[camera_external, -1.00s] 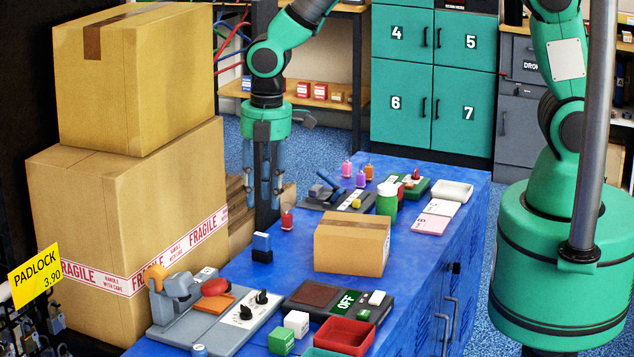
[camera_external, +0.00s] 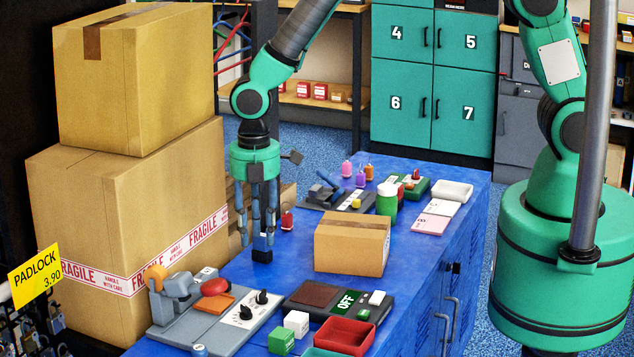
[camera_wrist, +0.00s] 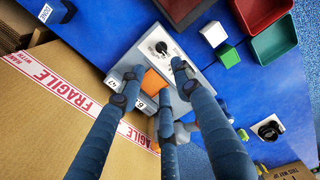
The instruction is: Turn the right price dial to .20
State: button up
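The grey pricing device (camera_external: 190,327) stands at the near left of the blue counter, with a white dial plate at its right end. The plate carries two black dials, a farther one (camera_external: 262,297) and a nearer one (camera_external: 246,313). The wrist view shows one dial (camera_wrist: 163,47) on the plate; a finger partly covers the area beside it. Dial settings are too small to read. My gripper (camera_external: 256,238) points down over the counter, beyond the device and apart from the dials. Its three fingers are spread and hold nothing, as the wrist view also shows (camera_wrist: 158,82).
Large stacked cartons (camera_external: 130,220) stand left.

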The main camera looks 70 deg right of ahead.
aim_at(262, 296)
notch_tip(262, 296, down, 13)
jog(key=shift+f+b, duration=0.1)
jog(key=shift+b, duration=0.9)
jog(key=shift+c, duration=0.5)
grip_shut()
